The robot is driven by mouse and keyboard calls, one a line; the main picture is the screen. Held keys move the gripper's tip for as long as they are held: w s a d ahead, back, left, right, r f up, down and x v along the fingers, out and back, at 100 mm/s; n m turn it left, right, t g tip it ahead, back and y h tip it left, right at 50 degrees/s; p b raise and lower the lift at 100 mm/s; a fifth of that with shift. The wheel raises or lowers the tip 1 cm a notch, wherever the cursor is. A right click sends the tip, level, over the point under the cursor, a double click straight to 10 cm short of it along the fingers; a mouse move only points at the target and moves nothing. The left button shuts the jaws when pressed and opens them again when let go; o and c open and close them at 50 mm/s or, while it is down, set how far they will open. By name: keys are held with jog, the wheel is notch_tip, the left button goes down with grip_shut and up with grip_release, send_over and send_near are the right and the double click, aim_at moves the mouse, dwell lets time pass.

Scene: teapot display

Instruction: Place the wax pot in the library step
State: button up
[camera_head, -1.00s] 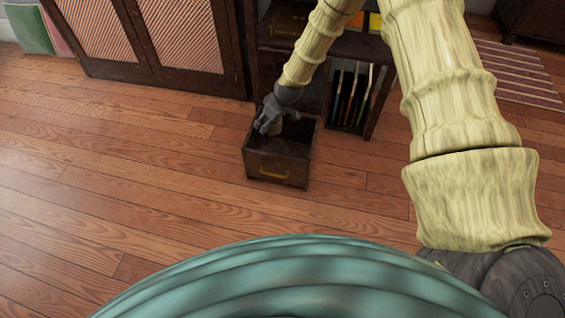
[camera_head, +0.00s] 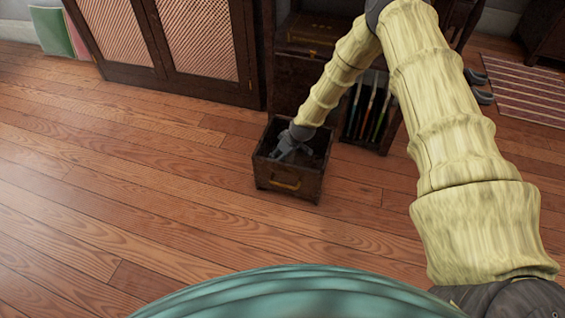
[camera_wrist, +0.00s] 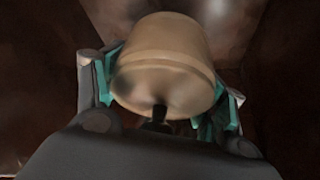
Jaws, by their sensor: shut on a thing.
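The wax pot (camera_wrist: 163,50) is a tan, rounded pot with a wide rim, filling the middle of the wrist view. My gripper (camera_wrist: 165,92) has its teal-padded fingers on both sides of it and is shut on it. In the head view, my gripper (camera_head: 284,152) reaches down inside the open top of a dark wooden box with a yellow handle, which I take for the library step (camera_head: 266,178). The pot is hidden there by the gripper and the box. Dark brown walls surround the pot in the wrist view. I cannot tell whether it touches the bottom.
A dark shelf unit (camera_head: 284,72) stands behind the box, with upright thin items (camera_head: 372,110) low in it. A cabinet with lattice doors (camera_head: 203,40) is at the back left. A striped rug (camera_head: 520,90) lies at right. The wooden floor (camera_head: 130,190) at left is clear.

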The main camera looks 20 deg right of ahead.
aim_at(292, 155)
jog(key=shift+f+b, duration=0.95)
jog(key=shift+f, duration=0.95)
jog(key=shift+f, duration=0.15)
jog(key=o, duration=1.3)
jog(key=shift+o, duration=0.2)
jog(key=p+v, duration=0.5)
jog(key=v, duration=0.7)
jog(key=shift+d, duration=0.15)
